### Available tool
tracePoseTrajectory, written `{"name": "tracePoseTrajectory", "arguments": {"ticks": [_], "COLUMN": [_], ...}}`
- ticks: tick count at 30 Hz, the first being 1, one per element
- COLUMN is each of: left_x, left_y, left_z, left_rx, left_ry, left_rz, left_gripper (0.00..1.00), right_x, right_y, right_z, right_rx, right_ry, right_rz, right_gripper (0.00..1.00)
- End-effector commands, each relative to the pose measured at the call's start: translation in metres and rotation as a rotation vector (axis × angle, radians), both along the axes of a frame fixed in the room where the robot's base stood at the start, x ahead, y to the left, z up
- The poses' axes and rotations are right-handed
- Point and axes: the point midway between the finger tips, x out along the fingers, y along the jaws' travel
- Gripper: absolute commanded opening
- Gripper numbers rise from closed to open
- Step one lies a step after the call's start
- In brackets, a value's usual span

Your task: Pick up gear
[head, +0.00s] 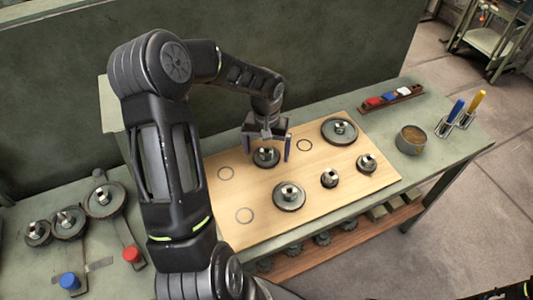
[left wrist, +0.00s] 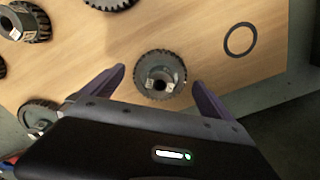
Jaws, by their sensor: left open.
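My left gripper (head: 267,149) is open over a small dark gear (head: 266,157) with a metal hub on the wooden board (head: 230,215). In the left wrist view the same gear (left wrist: 161,80) lies between and a little beyond the two open fingers (left wrist: 158,85), and no finger visibly touches it. Other gears on the board are a large one (head: 339,131), a medium one (head: 289,195) and two small ones at the right (head: 329,178) (head: 366,163). My right gripper is not clearly in view.
Several gears (head: 104,199) lie on the bench's left side near a blue knob (head: 69,281) and a red knob (head: 131,254). A metal cup (head: 411,139) and a strip of coloured blocks (head: 390,98) stand at the right. A wall (head: 330,50) rises behind the bench.

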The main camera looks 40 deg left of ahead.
Motion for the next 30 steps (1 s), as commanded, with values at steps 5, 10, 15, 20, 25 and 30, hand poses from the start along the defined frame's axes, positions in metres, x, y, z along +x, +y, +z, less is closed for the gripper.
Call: {"name": "tracePoseTrajectory", "arguments": {"ticks": [5,10,15,20,25,30], "left_x": [-0.0002,-0.0001,-0.0001,-0.0001,-0.0001,-0.0001], "left_y": [-0.0001,-0.0002,-0.0002,-0.0002,-0.0002,-0.0002], "left_z": [-0.0077,-0.0076,-0.0074,-0.0073,-0.0073,-0.0073], "left_rx": [0.000,0.000,0.000,0.000,0.000,0.000], "left_ry": [0.000,0.000,0.000,0.000,0.000,0.000], "left_rz": [-0.001,-0.001,-0.001,-0.001,-0.001,-0.001], "left_gripper": [0.98,0.98,0.98,0.98,0.85,0.71], "right_x": [-0.0003,-0.0003,-0.0003,-0.0003,-0.0002,-0.0002], "right_y": [-0.0002,-0.0002,-0.0001,-0.0001,-0.0001,-0.0001], "right_z": [0.0009,0.0007,0.0007,0.0007,0.0008,0.0008], "right_rx": [-0.001,-0.001,-0.001,0.000,0.000,0.000], "right_ry": [0.001,0.001,0.001,0.001,0.001,0.000], "right_rz": [-0.001,-0.001,-0.001,-0.001,0.000,0.000], "right_gripper": [0.36,0.36,0.36,0.36,0.36,0.36]}}
